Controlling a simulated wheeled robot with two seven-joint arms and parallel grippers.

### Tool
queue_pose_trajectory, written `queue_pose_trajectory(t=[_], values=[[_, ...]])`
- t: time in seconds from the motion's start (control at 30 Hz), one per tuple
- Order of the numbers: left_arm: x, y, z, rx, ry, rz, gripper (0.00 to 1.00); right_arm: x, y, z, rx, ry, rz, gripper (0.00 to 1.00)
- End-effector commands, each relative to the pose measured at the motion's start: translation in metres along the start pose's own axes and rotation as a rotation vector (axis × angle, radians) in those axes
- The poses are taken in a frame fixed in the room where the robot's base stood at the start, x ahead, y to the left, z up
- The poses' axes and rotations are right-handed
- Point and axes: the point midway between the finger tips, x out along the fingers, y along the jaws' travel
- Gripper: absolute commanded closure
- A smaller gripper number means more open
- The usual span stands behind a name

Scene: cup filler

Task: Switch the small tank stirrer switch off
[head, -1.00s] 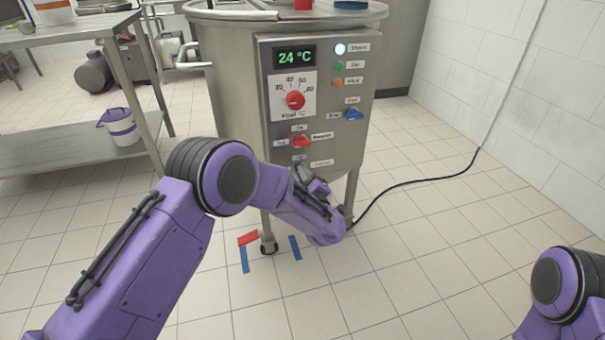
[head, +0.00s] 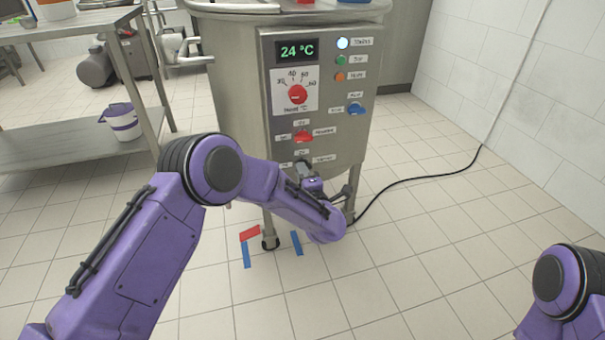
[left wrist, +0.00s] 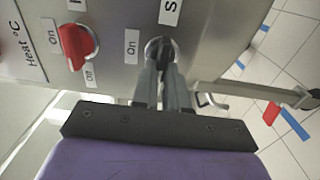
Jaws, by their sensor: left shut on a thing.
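The small metal tank (head: 235,95) stands ahead of me with a control panel on its front. My left gripper (head: 305,168) is at the panel's bottom edge in the head view, and the arm covers part of the area below. In the left wrist view the left gripper (left wrist: 165,60) is shut on the stirrer switch, at a round metal mount (left wrist: 152,47). The switch's lever is mostly hidden between the fingers. A label "On" (left wrist: 131,46) is beside it, and a label starting with "S" is above. My right gripper is out of view.
A red heat switch (head: 303,136), a red dial (head: 298,94) and a blue knob (head: 355,109) are on the panel near my gripper. A metal shelf table (head: 70,150) stands at left. A black cable (head: 420,181) runs over the floor at right.

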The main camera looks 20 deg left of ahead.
Motion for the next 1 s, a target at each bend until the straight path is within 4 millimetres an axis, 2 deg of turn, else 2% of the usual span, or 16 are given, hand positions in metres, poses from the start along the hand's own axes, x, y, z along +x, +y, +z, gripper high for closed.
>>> queue_pose_trajectory(t=[0.57, 0.6, 0.67, 1.0], values=[[-0.001, -0.0017, 0.0004, -0.032, -0.001, -0.003, 1.0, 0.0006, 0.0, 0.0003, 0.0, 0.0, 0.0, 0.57], [-0.001, -0.0017, 0.0004, -0.032, -0.001, -0.003, 0.81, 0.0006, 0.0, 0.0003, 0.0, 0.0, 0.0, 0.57], [-0.001, -0.0016, 0.0004, -0.031, -0.001, -0.003, 0.62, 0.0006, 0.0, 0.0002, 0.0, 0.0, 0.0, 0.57], [-0.0048, -0.0001, 0.0006, -0.03, -0.002, -0.001, 0.62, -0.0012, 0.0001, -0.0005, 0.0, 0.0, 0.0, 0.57]])
